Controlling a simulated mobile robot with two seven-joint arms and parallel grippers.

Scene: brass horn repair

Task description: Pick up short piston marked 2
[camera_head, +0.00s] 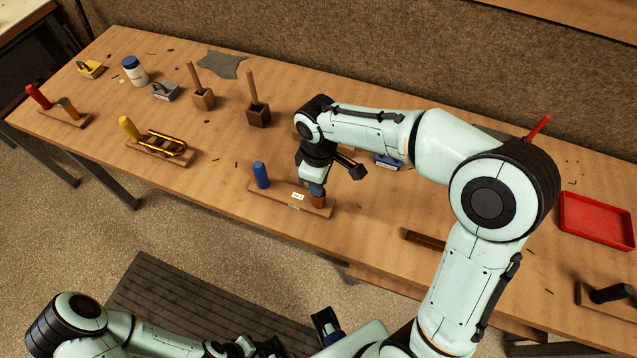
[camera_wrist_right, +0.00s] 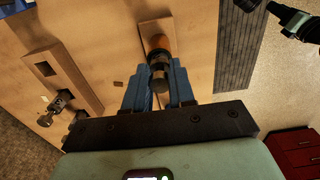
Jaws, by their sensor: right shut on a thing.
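My right gripper (camera_head: 317,190) is over the right end of a wooden board (camera_head: 270,197) on the bench. In the right wrist view, its blue fingers (camera_wrist_right: 158,88) are shut on a short piston (camera_wrist_right: 158,62) with a dark metal body. An orange-brown cylinder shows at the board just beyond it, and also in the head view (camera_head: 320,202). I cannot tell whether the piston touches the board. No number on it is readable. A small white label lies on the board. My left gripper (camera_head: 327,326) is low at the bottom of the head view, its jaws unclear.
A blue upright cylinder (camera_head: 261,175) stands at the board's left end. A board with a yellow cylinder and brass tubing (camera_head: 163,144) lies left. A red tray (camera_head: 596,220) is at the right. Wooden blocks with upright sticks (camera_head: 258,112) stand behind. Bench in front of the board is narrow.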

